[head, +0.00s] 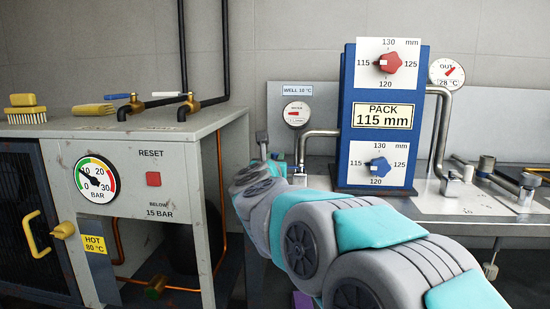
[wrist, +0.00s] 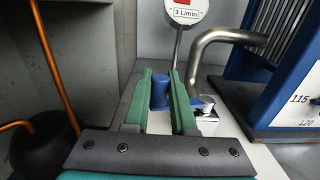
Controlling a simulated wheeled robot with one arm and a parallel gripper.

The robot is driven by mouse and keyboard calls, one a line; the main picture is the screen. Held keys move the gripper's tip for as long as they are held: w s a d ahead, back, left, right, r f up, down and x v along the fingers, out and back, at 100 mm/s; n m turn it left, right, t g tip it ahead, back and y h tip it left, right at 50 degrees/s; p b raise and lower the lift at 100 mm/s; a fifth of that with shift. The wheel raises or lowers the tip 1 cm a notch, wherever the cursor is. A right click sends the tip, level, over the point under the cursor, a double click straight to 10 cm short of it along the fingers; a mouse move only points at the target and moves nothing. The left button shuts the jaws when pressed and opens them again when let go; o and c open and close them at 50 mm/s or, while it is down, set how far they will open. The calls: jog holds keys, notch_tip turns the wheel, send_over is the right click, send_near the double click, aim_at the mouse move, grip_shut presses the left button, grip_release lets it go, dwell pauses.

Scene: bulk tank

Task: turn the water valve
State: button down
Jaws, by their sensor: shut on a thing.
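My gripper (wrist: 163,78) has its two green fingers on either side of a small blue knob (wrist: 160,95) in the wrist view, shut on it. The knob sits low beside a bent metal pipe (wrist: 228,38), below a round meter (wrist: 183,10) reading 3 L/min. I take this knob as the water valve; its turn angle cannot be read. In the head view my arm hides the knob and most of the gripper. The meter (head: 296,114) shows there on the wall under a "WELL 10 °C" label (head: 297,89).
A blue plate pack (head: 346,110) with red (head: 389,62) and blue (head: 378,167) dials stands close right. A grey cabinet (head: 200,215) with a pressure gauge (head: 96,178) stands left. Metal pipes (head: 500,178) lie right.

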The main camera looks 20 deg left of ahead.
jog(key=shift+s+d+f+y+b, duration=0.1)
jog(key=shift+s+f+y+b, duration=0.15)
jog(key=shift+b, duration=0.95)
jog(key=shift+s+d+r+n+g+y+b, duration=0.1)
jog(key=shift+r+n+g+y+b, duration=0.2)
jog(key=shift+n+y+b, duration=0.5)
jog(key=c, duration=0.7)
grip_release()
jog(key=shift+c, duration=0.2)
jog(key=shift+s, duration=0.15)
jog(key=shift+b+v, duration=0.9)
jog(key=shift+v, duration=2.9)
